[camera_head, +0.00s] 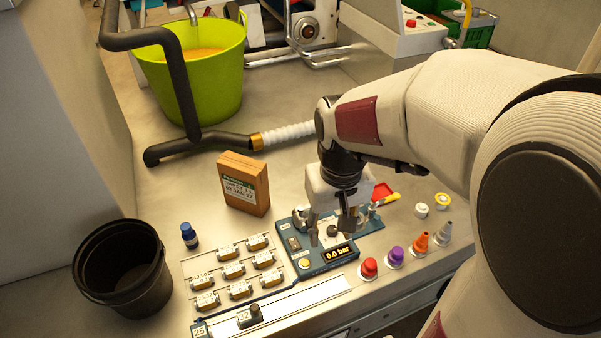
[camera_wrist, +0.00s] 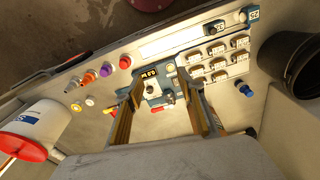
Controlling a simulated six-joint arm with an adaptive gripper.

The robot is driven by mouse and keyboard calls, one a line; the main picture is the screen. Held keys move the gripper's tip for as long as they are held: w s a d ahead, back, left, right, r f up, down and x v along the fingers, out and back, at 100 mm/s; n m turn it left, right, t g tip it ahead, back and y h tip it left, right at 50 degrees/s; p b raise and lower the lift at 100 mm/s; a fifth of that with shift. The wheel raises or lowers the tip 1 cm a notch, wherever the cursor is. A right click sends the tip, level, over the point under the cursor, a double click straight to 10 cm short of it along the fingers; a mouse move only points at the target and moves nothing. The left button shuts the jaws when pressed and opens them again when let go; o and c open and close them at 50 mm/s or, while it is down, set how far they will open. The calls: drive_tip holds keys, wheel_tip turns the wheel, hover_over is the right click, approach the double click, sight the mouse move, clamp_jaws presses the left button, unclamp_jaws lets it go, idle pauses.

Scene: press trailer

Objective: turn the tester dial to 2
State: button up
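The tester is a blue unit (camera_head: 312,268) with a display (camera_head: 339,253) that reads 0.0 bar. It also shows in the wrist view, its display (camera_wrist: 149,73) at its edge. A dark round knob on a pale base, apparently the dial (camera_head: 333,231), sits behind the display; it shows in the wrist view too (camera_wrist: 151,89). Its setting is too small to read. My gripper (camera_head: 331,232) points down over the tester, fingers apart and empty. In the wrist view the fingers (camera_wrist: 165,108) stand on either side of the tester; contact with the knob cannot be told.
Small labelled blocks (camera_head: 233,270) lie left of the tester, with a rail (camera_head: 310,297) in front. Colored caps and cones (camera_head: 397,254) stand to the right. A brown box (camera_head: 244,184), blue bottle (camera_head: 189,235) and black bucket (camera_head: 122,270) are further left.

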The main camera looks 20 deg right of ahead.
drive_tip(key=w+d+f+g, duration=0.1)
drive_tip(key=w+d+f, duration=0.3)
drive_tip(key=w+f, duration=0.3)
drive_tip(key=w+d+f+g, duration=0.1)
drive_tip(key=w+d+f, duration=0.35)
drive_tip(key=f, duration=0.45)
drive_tip(key=n+t, duration=0.1)
hover_over(332, 229)
drive_tip(key=shift+f, duration=0.6)
drive_tip(key=shift+w+n, duration=0.1)
drive_tip(key=shift+n, duration=0.3)
drive_tip(key=shift+f, duration=0.1)
drive_tip(key=shift+f, duration=3.85)
clamp_jaws()
